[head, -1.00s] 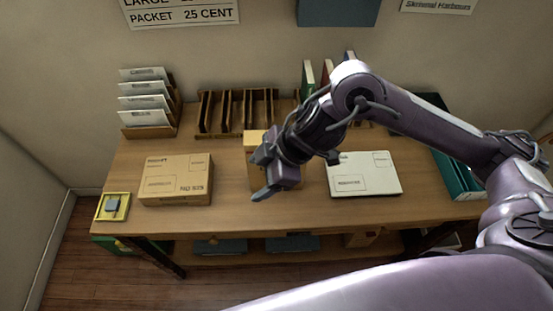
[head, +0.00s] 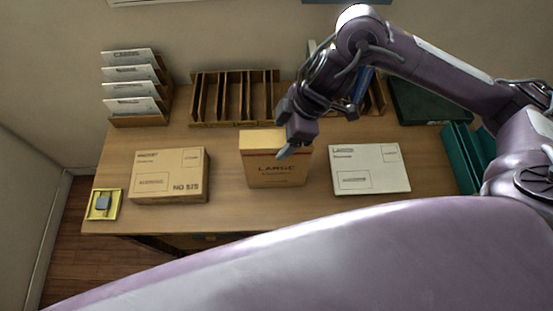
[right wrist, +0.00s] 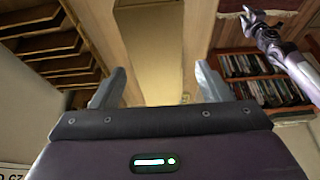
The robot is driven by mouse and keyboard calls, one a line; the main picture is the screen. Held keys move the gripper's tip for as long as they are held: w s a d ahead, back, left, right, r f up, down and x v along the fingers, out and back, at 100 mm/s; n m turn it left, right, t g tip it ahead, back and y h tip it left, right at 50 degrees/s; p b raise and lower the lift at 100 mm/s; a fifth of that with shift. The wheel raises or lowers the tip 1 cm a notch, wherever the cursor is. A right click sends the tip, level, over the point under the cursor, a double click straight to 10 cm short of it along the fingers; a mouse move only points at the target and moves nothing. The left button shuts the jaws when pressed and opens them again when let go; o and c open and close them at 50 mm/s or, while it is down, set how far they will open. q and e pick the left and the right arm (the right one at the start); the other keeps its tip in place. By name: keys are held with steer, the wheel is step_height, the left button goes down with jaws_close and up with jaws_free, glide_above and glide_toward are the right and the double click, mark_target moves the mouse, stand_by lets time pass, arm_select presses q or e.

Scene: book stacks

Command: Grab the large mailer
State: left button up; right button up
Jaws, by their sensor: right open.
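A tan box-shaped mailer marked LARGE (head: 275,172) stands upright in the middle of the desk. My right gripper (head: 284,130) is above it at its upper right edge in the head view, open and empty. In the right wrist view the two fingers (right wrist: 158,80) are spread apart, with a tan surface (right wrist: 150,50) showing between and beyond them, likely the mailer. Whether the fingers touch it cannot be told. Part of another arm, likely my left with its gripper (right wrist: 255,20), shows small at the upper right of the right wrist view.
A flat tan parcel (head: 170,175) lies left of the mailer and a flat white one (head: 370,167) right of it. A wooden slotted rack (head: 233,98), an envelope holder (head: 138,90) and a yellow tray (head: 91,208) stand around. Teal folders (head: 462,157) are at the right.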

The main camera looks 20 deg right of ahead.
mark_target(276, 163)
steer(key=p+x, duration=0.1)
steer(key=x, duration=0.2)
steer(key=shift+f, duration=0.4)
steer(key=shift+w+a+f, duration=0.1)
steer(key=shift+w+f, duration=0.05)
steer(key=shift+f, duration=0.4)
steer(key=shift+a, duration=0.1)
arm_select(q)
steer(key=shift+w+r, duration=0.5)
steer(key=shift+r, duration=0.3)
steer(key=shift+s, duration=0.2)
arm_select(e)
steer(key=shift+f, duration=0.25)
steer(key=shift+c, duration=0.3)
steer(key=c, duration=1.2)
steer(key=shift+w+r, duration=0.1)
steer(key=shift+c, duration=0.4)
